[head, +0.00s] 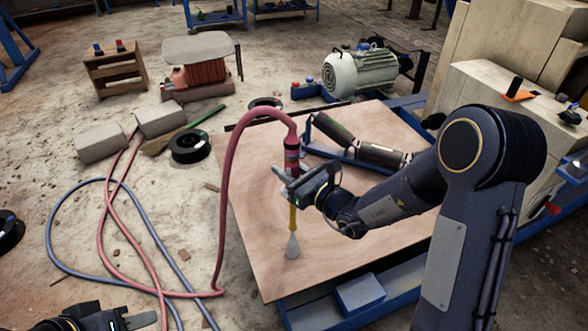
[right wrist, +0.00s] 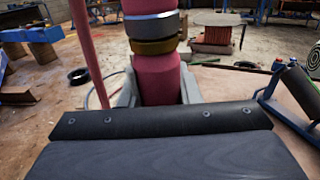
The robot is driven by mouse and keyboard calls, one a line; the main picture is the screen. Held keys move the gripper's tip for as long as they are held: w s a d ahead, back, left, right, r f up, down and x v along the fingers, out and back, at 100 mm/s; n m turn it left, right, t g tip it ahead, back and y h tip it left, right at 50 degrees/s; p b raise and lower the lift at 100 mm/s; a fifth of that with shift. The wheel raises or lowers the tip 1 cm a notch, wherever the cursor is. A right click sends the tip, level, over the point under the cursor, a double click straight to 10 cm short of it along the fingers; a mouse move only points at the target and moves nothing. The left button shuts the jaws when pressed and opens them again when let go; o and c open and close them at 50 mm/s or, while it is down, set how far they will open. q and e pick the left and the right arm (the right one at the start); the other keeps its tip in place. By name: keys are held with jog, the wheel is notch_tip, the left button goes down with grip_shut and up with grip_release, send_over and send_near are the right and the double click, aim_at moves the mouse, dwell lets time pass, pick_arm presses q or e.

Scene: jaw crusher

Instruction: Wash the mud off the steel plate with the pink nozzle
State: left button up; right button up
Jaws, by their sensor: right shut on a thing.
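My right gripper (head: 288,180) is shut on the pink nozzle (head: 291,160), also close up in the right wrist view (right wrist: 158,80). The nozzle is upright, with its pink hose arching out of its top. A yellow tube (head: 293,215) runs down below the gripper and ends in a grey cone-shaped tip (head: 292,247) above or at the plate; I cannot tell if it touches. The plate (head: 262,262) is a large flat sheet, brown all over, with no bare steel that I can make out. My left gripper (head: 135,321) is at the bottom left, cut off by the frame edge.
Pink and blue hoses (head: 108,240) loop over the floor at left. Concrete blocks (head: 160,118), a black reel (head: 191,146) and a green-handled broom (head: 190,130) lie behind. A grey motor (head: 360,75) stands beyond the plate. A dark roller on a blue frame (head: 345,140) lies over the plate's far part.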

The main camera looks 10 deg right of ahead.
jog(key=w+a, duration=0.1)
jog(key=w, duration=0.8)
jog(key=shift+a, duration=0.4)
jog(key=shift+w, duration=0.1)
dwell(1.0)
